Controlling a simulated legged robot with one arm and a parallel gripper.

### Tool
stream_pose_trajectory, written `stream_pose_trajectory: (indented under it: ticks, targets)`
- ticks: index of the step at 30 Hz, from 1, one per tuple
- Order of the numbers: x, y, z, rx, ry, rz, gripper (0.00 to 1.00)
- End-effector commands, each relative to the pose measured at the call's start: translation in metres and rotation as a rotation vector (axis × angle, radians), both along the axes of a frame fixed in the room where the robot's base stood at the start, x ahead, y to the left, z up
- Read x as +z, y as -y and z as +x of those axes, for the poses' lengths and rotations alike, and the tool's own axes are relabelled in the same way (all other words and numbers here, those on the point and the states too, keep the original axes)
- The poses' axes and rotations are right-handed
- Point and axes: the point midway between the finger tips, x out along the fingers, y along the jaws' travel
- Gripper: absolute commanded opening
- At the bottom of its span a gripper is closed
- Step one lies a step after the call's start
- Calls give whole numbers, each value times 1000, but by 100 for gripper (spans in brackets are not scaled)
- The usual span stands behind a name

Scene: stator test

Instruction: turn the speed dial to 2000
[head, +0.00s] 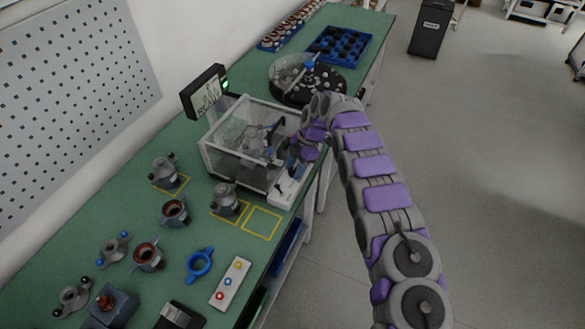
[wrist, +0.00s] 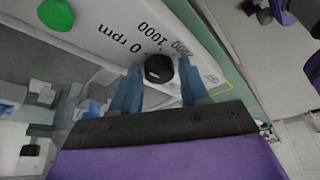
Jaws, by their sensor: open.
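The speed dial (wrist: 159,68) is a small black knob on a white panel (wrist: 110,30). The markings 0 rpm, 1000 and 2000 appear around it, upside down in the wrist view. I cannot tell clearly where its pointer stands. My gripper (wrist: 159,72) is open, with one blue finger on each side of the dial. Whether the fingers touch it I cannot tell. In the head view, my gripper (head: 297,162) reaches down over the white panel (head: 288,192) at the bench edge; the dial is hard to make out there.
A green button (wrist: 56,14) is on the same panel. A clear-walled test box (head: 232,165) stands beside it, with a monitor (head: 205,92) behind. Stator parts, a blue ring (head: 199,264) and a button box (head: 231,283) lie on the green bench (head: 225,250).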

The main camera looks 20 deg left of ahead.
Motion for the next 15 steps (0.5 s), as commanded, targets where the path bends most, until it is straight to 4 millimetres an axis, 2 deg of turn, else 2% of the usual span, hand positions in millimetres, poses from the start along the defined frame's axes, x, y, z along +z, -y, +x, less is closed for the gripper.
stream_pose_trajectory:
  ticks: [2,13,15]
  targets:
    - [0,-1,0,0,0,-1,40]
    - [-3,-5,-2,3,-2,-5,5]
    - [-3,-6,-2,3,-3,-4,4]
